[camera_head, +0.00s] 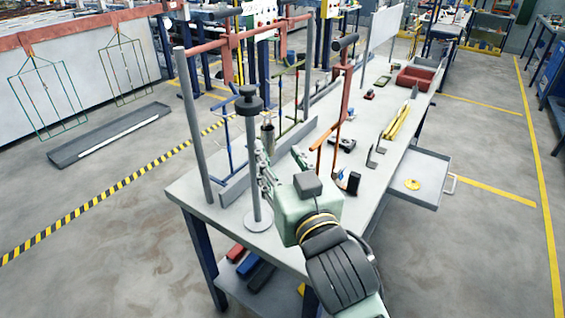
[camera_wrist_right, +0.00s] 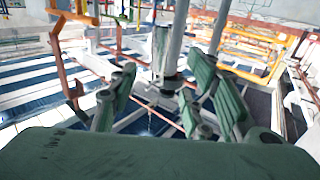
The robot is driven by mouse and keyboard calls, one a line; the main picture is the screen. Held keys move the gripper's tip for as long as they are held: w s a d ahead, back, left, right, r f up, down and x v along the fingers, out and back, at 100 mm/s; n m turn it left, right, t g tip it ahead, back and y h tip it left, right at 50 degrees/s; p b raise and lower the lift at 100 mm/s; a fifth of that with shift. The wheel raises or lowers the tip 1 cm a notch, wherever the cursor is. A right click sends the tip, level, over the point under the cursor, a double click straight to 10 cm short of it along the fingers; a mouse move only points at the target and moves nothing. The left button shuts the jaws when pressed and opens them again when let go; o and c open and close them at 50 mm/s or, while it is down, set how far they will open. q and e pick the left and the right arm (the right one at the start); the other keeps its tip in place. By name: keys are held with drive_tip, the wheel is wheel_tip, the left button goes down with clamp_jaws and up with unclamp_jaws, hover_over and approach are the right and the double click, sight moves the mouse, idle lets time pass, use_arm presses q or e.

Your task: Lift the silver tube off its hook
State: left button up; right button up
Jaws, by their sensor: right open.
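The silver tube (camera_head: 268,131) hangs upright among the rack's hooks, above the bench. It also shows in the right wrist view (camera_wrist_right: 162,50), beyond the fingers and roughly midway between them. What holds its top cannot be made out clearly. My right gripper (camera_head: 277,154) is open, just in front of and below the tube in the head view. In the right wrist view its green finger pads (camera_wrist_right: 165,78) stand apart on either side of the tube's line, and I see no clear contact. My left gripper is not in view.
A dark-topped post on a round base (camera_head: 258,216) stands close left of my right gripper. A red rack bar (camera_head: 240,37) spans grey uprights above. Orange-red hooks (camera_head: 320,150) stand to the right. The bench (camera_head: 225,222) has small parts and a red bin (camera_head: 414,79) farther back.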

sight(272, 134)
drive_tip(key=p+x, duration=0.1)
drive_tip(key=x, duration=0.6)
drive_tip(key=shift+w+p, duration=0.3)
drive_tip(key=shift+p, duration=0.05)
drive_tip(key=shift+f, duration=0.1)
drive_tip(key=shift+c, duration=0.3)
clamp_jaws()
drive_tip(key=shift+s+d+r+p, duration=0.1)
drive_tip(key=shift+s+r+p, duration=0.05)
drive_tip(key=shift+r+p, duration=0.45)
drive_tip(key=shift+s+d+p, duration=0.1)
drive_tip(key=shift+d+p, duration=0.05)
drive_tip(key=shift+p, duration=0.15)
drive_tip(key=shift+s+d+r+p, duration=0.2)
drive_tip(key=shift+d+r+p, duration=0.05)
drive_tip(key=shift+p, duration=0.1)
